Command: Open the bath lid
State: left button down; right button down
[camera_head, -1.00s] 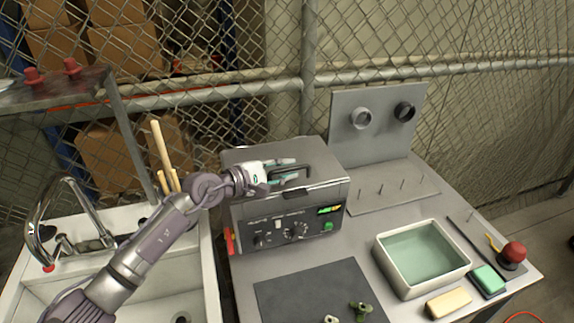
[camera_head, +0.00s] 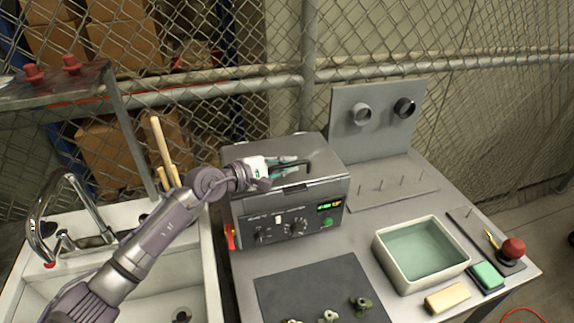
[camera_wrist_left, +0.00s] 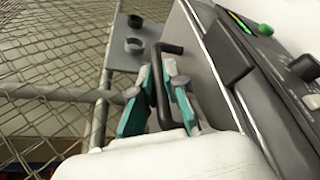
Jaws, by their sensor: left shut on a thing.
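The bath (camera_head: 280,214) is a grey box with knobs and a lit display on its front panel. It stands on the grey bench beside the sink. Its grey lid (camera_head: 262,150) lies over the top and looks closed. A dark bar handle (camera_head: 313,163) stands on the lid; it also shows in the wrist view (camera_wrist_left: 171,48). My left gripper (camera_head: 293,168) reaches over the lid from the left. Its teal-padded fingers (camera_wrist_left: 153,92) are shut on the handle, one on each side of the bar. My right gripper is not in view.
A white tub of greenish liquid (camera_head: 380,258) stands right of the bath. A dark mat (camera_head: 310,290) with small parts lies in front. A panel with two rings (camera_head: 345,135) stands behind right. The sink (camera_head: 30,290) is at left, and a chain-link fence runs behind.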

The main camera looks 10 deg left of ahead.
pick_arm(q)
jog(key=shift+w+r+n+p, duration=0.2)
jog(key=shift+r+n+p, duration=0.15)
jog(key=shift+r, duration=0.5)
jog(key=w+a+r+n+g, duration=0.2)
jog(key=w+r+n+g, duration=0.1)
jog(key=r, duration=0.5)
jog(key=shift+w+r+n+b, duration=0.15)
jog(key=shift+w+n+b, duration=0.2)
jog(key=shift+w+n, duration=0.45)
jog(key=shift+w+a, duration=0.1)
jog(key=shift+w, duration=0.05)
